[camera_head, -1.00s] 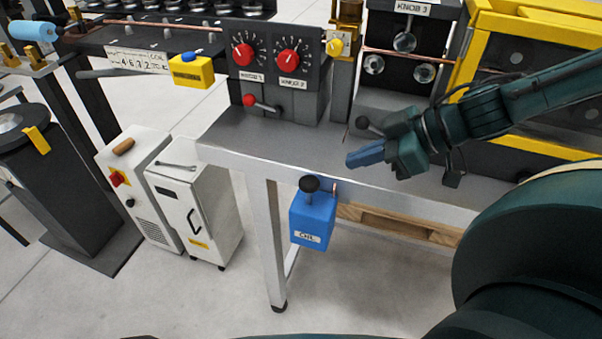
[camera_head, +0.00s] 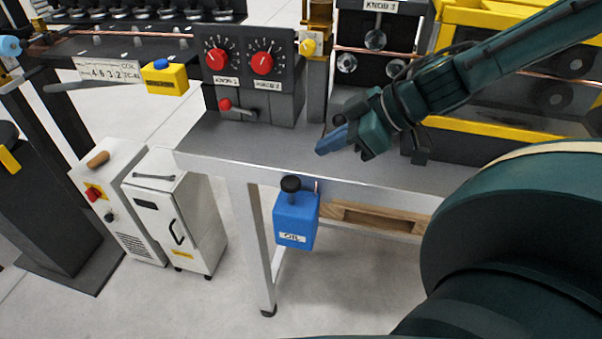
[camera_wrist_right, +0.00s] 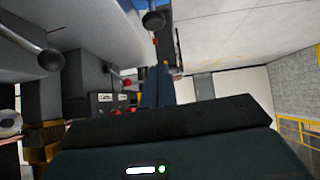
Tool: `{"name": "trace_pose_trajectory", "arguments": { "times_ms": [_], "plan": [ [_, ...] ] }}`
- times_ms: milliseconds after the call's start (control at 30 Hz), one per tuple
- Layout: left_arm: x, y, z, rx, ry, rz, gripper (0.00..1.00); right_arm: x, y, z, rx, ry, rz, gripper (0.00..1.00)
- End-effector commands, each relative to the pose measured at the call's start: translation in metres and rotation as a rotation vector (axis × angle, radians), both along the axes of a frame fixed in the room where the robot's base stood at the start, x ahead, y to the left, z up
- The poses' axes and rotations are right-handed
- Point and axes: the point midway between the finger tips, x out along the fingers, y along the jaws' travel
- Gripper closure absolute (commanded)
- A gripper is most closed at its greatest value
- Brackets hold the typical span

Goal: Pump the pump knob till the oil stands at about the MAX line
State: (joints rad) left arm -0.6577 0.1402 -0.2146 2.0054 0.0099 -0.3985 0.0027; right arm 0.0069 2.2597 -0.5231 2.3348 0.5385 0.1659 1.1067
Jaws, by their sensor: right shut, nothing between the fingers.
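The blue oil box (camera_head: 296,220), marked OIL, hangs at the front edge of the bench. The black pump knob (camera_head: 290,184) stands on top of it. No oil level or MAX line can be made out. My right gripper (camera_head: 331,140) is shut and empty, its blue fingers pointing left over the bench front, above and right of the knob in the picture and apart from it. My left gripper is out of view.
The grey bench top (camera_head: 235,145) carries a panel with red dials (camera_head: 262,64) and a small red lever (camera_head: 225,104). A black ball lever (camera_wrist_right: 51,60) is close by in the wrist view. White cabinets (camera_head: 180,215) stand left of the bench. Floor before the oil box is clear.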

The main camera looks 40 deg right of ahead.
Motion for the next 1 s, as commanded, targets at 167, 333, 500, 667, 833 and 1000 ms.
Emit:
{"name": "trace_pose_trajectory", "arguments": {
  "times_ms": [167, 333, 500, 667, 833, 1000],
  "plan": [
    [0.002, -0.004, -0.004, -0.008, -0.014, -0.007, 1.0, 0.018, 0.015, -0.026, 0.001, 0.005, 0.001, 1.0],
    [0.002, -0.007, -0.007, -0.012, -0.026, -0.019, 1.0, 0.033, 0.026, -0.043, 0.0, 0.004, 0.001, 1.0],
    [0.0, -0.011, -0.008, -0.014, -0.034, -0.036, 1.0, 0.04, 0.031, -0.065, 0.005, 0.004, -0.003, 1.0],
    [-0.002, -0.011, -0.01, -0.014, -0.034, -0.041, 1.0, 0.042, 0.031, -0.08, 0.001, 0.0, -0.002, 1.0],
    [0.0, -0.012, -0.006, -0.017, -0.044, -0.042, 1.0, 0.042, 0.03, -0.086, 0.0, 0.0, -0.002, 1.0],
    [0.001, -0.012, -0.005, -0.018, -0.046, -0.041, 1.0, 0.042, 0.03, -0.086, -0.001, -0.001, -0.001, 1.0]
  ]
}}
